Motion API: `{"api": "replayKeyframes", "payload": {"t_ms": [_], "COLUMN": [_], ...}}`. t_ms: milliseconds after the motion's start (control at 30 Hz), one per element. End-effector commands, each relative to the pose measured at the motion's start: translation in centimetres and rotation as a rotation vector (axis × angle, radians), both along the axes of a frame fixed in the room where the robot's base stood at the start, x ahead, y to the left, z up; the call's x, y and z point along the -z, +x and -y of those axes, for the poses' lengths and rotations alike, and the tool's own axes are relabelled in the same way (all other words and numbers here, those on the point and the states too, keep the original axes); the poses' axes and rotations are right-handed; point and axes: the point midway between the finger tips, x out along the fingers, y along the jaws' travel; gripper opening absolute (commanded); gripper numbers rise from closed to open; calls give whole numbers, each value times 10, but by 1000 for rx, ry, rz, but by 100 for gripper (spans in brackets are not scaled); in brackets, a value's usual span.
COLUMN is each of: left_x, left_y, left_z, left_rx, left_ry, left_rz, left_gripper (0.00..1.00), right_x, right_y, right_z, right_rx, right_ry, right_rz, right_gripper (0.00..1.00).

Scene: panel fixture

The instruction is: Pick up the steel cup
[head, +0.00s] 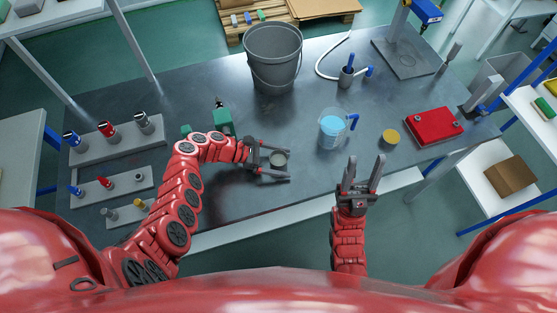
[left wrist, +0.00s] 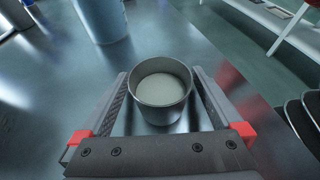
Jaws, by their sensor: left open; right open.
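The steel cup (head: 279,159) stands upright on the dark workbench, and it also shows in the left wrist view (left wrist: 161,92), where its open top and pale inside are visible. My left gripper (head: 288,162) is open, with one finger on each side of the cup. In the left wrist view its fingers (left wrist: 162,100) flank the cup with narrow gaps; the cup's lower part is partly hidden. My right gripper (head: 361,172) is open and empty, in front of the bench's near edge.
A clear jug with blue liquid (head: 332,128) stands right of the cup. A grey bucket (head: 273,60) is behind, and a green tool (head: 222,121) lies left. A yellow-topped tin (head: 390,138) and a red case (head: 434,127) are at right. Racks (head: 118,144) fill the left end.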

Motion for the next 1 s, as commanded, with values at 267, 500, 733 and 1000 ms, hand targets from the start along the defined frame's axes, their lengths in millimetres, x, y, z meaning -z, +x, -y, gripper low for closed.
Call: {"api": "replayKeyframes", "payload": {"t_ms": [267, 500, 733, 1000], "left_x": [7, 7, 6, 6], "left_y": [-1, -1, -1, -1], "left_z": [13, 13, 13, 13], "left_rx": [0, 0, 1, 0], "left_ry": [1, 0, 0, 0], "left_rz": [-1, -1, -1, -1], "left_gripper": [100, 69, 28, 6], "right_x": [0, 0, 0, 0], "right_y": [0, 0, 0, 0], "right_z": [0, 0, 0, 0], "right_rx": [0, 0, 0, 0], "right_ry": [0, 0, 0, 0], "right_rz": [0, 0, 0, 0], "right_gripper": [50, 50, 50, 50]}}
